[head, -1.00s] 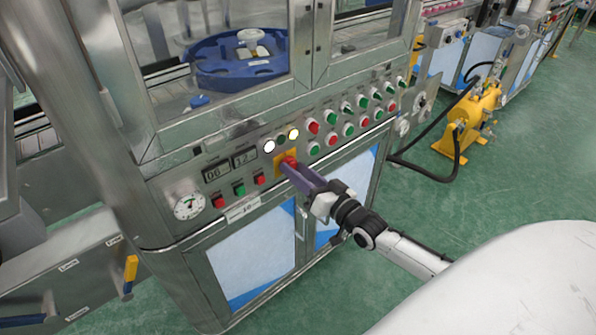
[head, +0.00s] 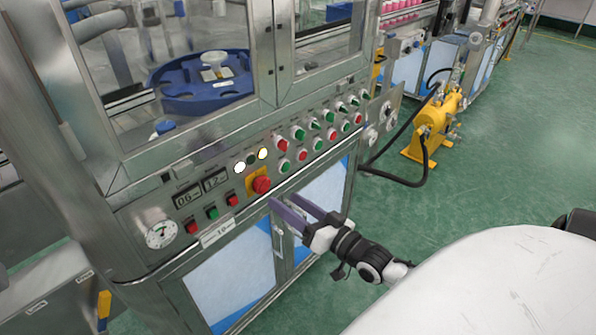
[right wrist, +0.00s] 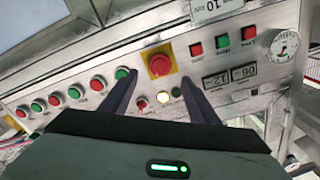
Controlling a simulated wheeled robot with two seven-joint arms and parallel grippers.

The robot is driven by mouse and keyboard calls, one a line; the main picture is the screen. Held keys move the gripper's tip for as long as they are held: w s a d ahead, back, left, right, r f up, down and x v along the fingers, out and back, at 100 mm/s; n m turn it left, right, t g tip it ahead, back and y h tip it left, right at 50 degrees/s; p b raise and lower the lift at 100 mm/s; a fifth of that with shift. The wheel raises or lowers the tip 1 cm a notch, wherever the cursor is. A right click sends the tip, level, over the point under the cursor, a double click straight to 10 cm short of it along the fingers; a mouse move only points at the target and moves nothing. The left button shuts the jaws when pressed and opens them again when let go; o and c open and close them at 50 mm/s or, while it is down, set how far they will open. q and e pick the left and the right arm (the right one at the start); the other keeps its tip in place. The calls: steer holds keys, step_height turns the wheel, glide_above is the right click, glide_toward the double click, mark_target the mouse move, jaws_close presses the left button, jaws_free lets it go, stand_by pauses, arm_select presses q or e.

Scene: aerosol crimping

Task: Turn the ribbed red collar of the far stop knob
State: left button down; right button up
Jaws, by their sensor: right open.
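A red stop knob (head: 261,185) sits on a yellow plate on the sloped front panel of the steel machine. It is the only such knob that I can make out, and I cannot see the ribs of its collar clearly. My right gripper (head: 283,200) is open and empty, below and to the right of the knob and apart from it. In the right wrist view the knob (right wrist: 159,63) shows between and just beyond the two fingertips (right wrist: 156,80). My left gripper is not in view.
Lit white lamps (head: 240,167), digital displays (head: 188,198), a round gauge (head: 160,234) and several red and green buttons (head: 303,133) surround the knob closely. Cabinet doors (head: 231,280) lie below. A yellow pump (head: 429,130) with a black hose stands at right on open green floor.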

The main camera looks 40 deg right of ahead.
steer(key=shift+s+d, duration=0.1)
steer(key=shift+s, duration=1.4)
steer(key=s+a+f+n+g+y, duration=0.1)
steer(key=s+a+f+n+g, duration=0.5)
steer(key=s+a+f, duration=1.1)
steer(key=a+g, duration=0.3)
steer(key=shift+n, duration=0.3)
steer(key=shift+w, duration=0.1)
